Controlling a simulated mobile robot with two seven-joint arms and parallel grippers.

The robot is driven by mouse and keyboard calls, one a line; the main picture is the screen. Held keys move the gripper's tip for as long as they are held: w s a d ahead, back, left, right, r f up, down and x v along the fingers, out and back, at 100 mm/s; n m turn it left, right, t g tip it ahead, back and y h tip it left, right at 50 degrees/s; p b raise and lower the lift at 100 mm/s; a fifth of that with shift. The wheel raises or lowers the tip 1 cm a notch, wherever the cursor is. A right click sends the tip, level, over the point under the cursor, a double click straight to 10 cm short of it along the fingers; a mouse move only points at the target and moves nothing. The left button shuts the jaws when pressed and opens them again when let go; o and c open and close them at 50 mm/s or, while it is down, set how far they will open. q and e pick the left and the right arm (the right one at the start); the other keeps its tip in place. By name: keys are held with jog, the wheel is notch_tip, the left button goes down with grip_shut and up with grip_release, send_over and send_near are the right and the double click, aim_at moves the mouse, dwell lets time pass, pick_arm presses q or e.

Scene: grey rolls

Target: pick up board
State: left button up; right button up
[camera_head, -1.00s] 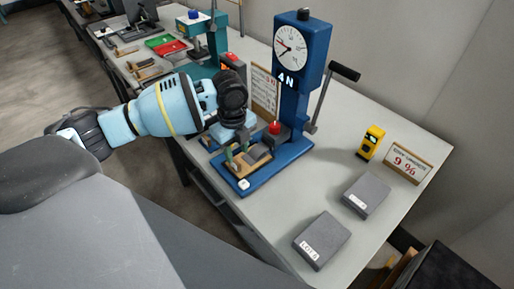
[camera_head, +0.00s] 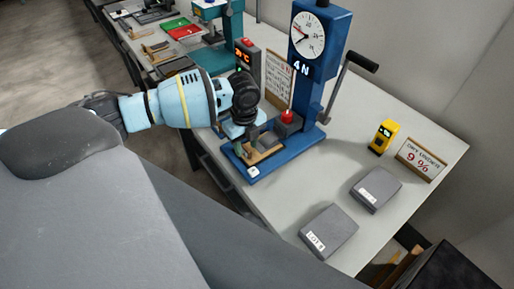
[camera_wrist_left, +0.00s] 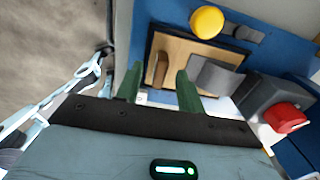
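The wooden board (camera_head: 264,154) lies on the blue base of the press, partly hidden by my left gripper. In the left wrist view the board (camera_wrist_left: 204,54) carries a grey block (camera_wrist_left: 214,76) and a brown upright piece (camera_wrist_left: 161,70). My left gripper (camera_head: 250,145) is at the board's left part, pointing down. Its two green fingers stand apart in the left wrist view (camera_wrist_left: 157,80), with the brown piece lined up between their tips. I cannot tell whether they touch it. My right gripper is in neither view.
The blue press (camera_head: 313,70) with dial and lever rises behind the board. A red button box (camera_head: 287,121) stands close to its right. Two grey boxes (camera_head: 329,231) (camera_head: 376,189), a yellow device (camera_head: 383,136) and a sign (camera_head: 420,160) occupy the table's right side.

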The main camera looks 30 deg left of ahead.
pick_arm(q)
jog(key=shift+f, duration=0.9)
grip_shut()
jog(key=shift+r, duration=0.1)
jog(key=shift+r, duration=0.5)
jog(key=r, duration=0.1)
jog(key=s+r, duration=0.1)
jog(key=shift+d+r, duration=0.25)
jog(key=shift+r, duration=0.05)
jog(key=s+d, duration=0.3)
jog(key=s, duration=0.4)
jog(key=s+d+r+p, duration=0.1)
jog(key=s+d, duration=0.2)
jog(key=s, duration=0.3)
jog(key=shift+s+r, duration=0.15)
jog(key=shift+s, duration=0.25)
